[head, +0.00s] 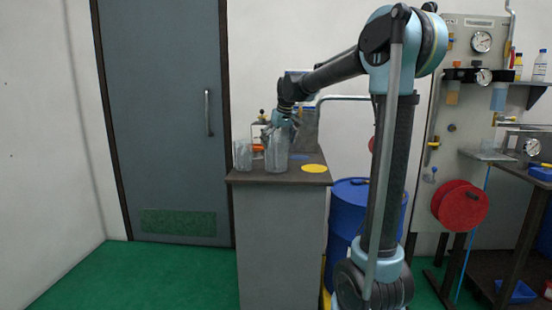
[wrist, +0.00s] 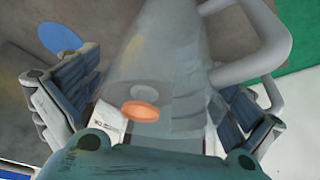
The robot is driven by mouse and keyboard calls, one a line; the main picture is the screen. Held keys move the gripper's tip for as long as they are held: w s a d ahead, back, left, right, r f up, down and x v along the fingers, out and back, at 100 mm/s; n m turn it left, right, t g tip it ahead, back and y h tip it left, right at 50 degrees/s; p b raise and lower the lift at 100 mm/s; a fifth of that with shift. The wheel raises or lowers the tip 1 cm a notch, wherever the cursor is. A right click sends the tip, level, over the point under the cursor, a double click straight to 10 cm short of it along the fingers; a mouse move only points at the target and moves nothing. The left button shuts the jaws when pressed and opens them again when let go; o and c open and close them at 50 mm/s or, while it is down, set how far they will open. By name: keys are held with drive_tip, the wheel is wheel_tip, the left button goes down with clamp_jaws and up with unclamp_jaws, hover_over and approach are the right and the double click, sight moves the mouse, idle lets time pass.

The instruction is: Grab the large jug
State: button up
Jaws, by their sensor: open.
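The large jug (head: 276,155) is a clear, tall vessel on top of the grey cabinet (head: 280,230). In the wrist view the large jug (wrist: 165,60) fills the middle, with its thick handle (wrist: 272,45) at the upper right. My gripper (head: 281,130) is at the jug's upper part in the head view, partly hidden by it. In the wrist view my gripper (wrist: 160,105) is open, with one finger pad on each side of the jug. The left finger looks apart from it; I cannot tell whether the right one touches.
A smaller clear vessel (head: 243,155) stands left of the jug. A yellow disc (head: 314,169) lies on the cabinet's right side. A blue disc (wrist: 60,37) shows in the wrist view. A blue drum (head: 352,210) stands right of the cabinet. Floor left of the cabinet is clear.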

drive_tip(key=shift+w+f, duration=0.1)
drive_tip(key=shift+f, duration=0.25)
drive_tip(key=c, duration=1)
drive_tip(key=shift+r, duration=0.1)
